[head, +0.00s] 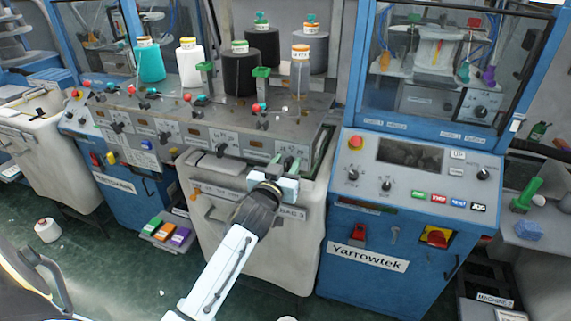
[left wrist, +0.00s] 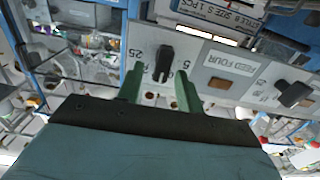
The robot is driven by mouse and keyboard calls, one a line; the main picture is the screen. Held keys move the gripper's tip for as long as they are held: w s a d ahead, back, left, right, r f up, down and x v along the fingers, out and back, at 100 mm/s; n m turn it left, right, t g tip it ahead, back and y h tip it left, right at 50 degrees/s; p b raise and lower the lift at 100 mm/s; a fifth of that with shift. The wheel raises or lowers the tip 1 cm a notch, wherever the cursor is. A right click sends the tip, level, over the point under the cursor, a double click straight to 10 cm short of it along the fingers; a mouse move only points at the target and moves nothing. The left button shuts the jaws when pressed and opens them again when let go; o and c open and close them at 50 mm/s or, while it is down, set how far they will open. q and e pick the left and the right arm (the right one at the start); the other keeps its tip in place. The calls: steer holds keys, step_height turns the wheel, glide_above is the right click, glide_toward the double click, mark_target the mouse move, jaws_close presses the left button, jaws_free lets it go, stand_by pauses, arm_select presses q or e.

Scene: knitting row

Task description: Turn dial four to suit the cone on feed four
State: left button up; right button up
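The dial (left wrist: 165,62) is a black knob on a grey panel in the left wrist view, with 25 and 5 printed at its sides. A FEED FOUR label (left wrist: 224,60) is beside it. My left gripper (left wrist: 160,84) is open, its green fingers apart at either side of the knob's near end; I cannot tell whether they touch it. In the head view the gripper (head: 287,166) is at the right end of the feed panel and hides this dial. My right gripper is not in view.
Teal (head: 151,64), white (head: 190,68) and black (head: 240,74) cones stand left along the shelf. Another dial (head: 220,149) is left of my gripper. A blue control cabinet (head: 345,270) with a red button (head: 356,142) stands close on the right.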

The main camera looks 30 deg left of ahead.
arm_select(q)
jaws_close()
stand_by(0.3)
steer(key=m, duration=0.1)
steer(key=m+p, duration=0.1)
steer(key=m, duration=0.1)
steer(key=shift+d+m, duration=0.25)
steer(key=shift+m, duration=0.05)
steer(key=shift+w+d+f+m+p, duration=0.1)
steer(key=shift+m+p, duration=0.2)
steer(key=shift+m, duration=0.7)
steer(key=shift+d+f+m+p, duration=0.1)
steer(key=shift+m+p, duration=0.2)
steer(key=shift+m, duration=0.7)
